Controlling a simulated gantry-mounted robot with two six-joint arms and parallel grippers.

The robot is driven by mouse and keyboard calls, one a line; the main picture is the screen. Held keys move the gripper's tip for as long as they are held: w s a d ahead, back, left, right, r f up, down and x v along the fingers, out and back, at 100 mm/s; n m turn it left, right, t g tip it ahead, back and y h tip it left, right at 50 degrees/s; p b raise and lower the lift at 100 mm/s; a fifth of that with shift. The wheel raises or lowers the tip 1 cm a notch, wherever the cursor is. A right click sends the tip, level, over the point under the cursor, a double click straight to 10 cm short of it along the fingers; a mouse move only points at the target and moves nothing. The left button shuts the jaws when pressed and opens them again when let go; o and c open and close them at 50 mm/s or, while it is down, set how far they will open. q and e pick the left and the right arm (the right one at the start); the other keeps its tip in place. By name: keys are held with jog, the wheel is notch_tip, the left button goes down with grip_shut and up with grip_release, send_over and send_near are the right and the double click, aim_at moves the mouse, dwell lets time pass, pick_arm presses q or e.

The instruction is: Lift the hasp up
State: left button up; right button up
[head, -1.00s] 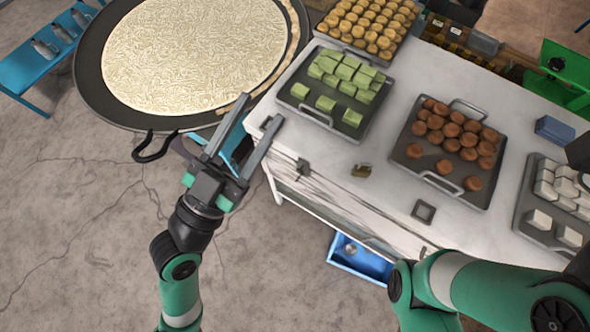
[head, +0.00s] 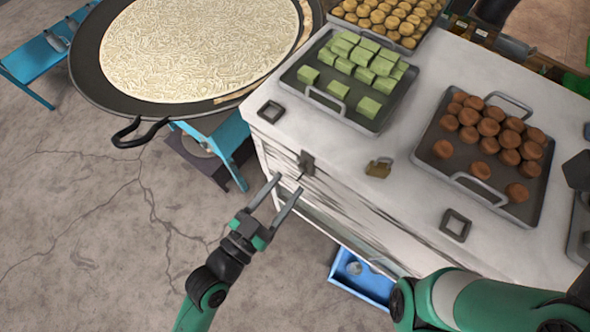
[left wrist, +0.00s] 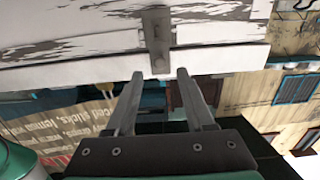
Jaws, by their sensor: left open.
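The hasp (head: 306,162) is a small dark metal plate at the front edge of the white, worn chest top. In the left wrist view the hasp (left wrist: 158,38) hangs down over the chest's edge, upper middle. My left gripper (head: 287,184) is open and empty, just in front of and below the hasp, with its fingers pointing at it. In the left wrist view the two fingertips (left wrist: 160,74) are spread to either side of the hasp's lower end, apart from it. My right arm crosses the lower right of the head view; its gripper is not seen.
A brass padlock (head: 378,168) lies on the chest top. Trays of green cubes (head: 312,92) and brown round pieces (head: 437,150) stand behind it. A large round griddle (head: 95,85) is at upper left. A blue bin (head: 345,283) sits below.

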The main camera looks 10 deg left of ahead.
aim_at(300, 169)
pick_arm(q)
jog(key=x, duration=0.4)
jog(key=shift+w+d, duration=0.1)
jog(key=shift+w, duration=0.1)
grip_shut()
dwell(1.2)
